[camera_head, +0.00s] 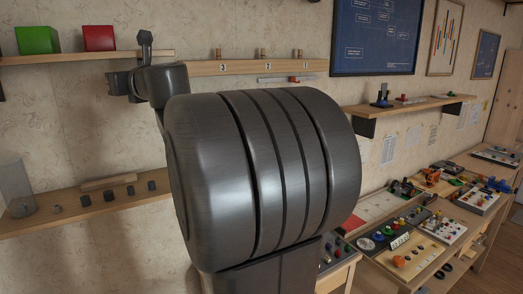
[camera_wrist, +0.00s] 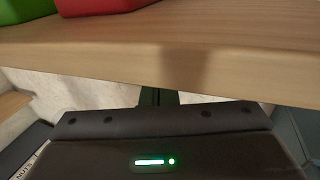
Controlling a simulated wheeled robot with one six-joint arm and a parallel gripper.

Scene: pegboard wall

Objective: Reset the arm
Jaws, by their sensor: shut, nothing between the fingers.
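My gripper (camera_head: 145,37) points upward at the upper left of the head view, in front of the wall shelf and right of the red block. It is shut and empty. In the wrist view its dark body with a green light fills the bottom, and the narrow shut fingers (camera_wrist: 159,97) show just below the shelf edge. My large dark arm link fills the middle of the head view and hides much of the wall and bench behind it.
The upper shelf (camera_head: 75,59) holds a green block (camera_head: 38,40) and a red block (camera_head: 99,38). A numbered peg rail (camera_head: 240,68) is to the right. A lower shelf (camera_head: 100,200) has several small dark pieces. A cluttered bench (camera_head: 415,240) stands at right.

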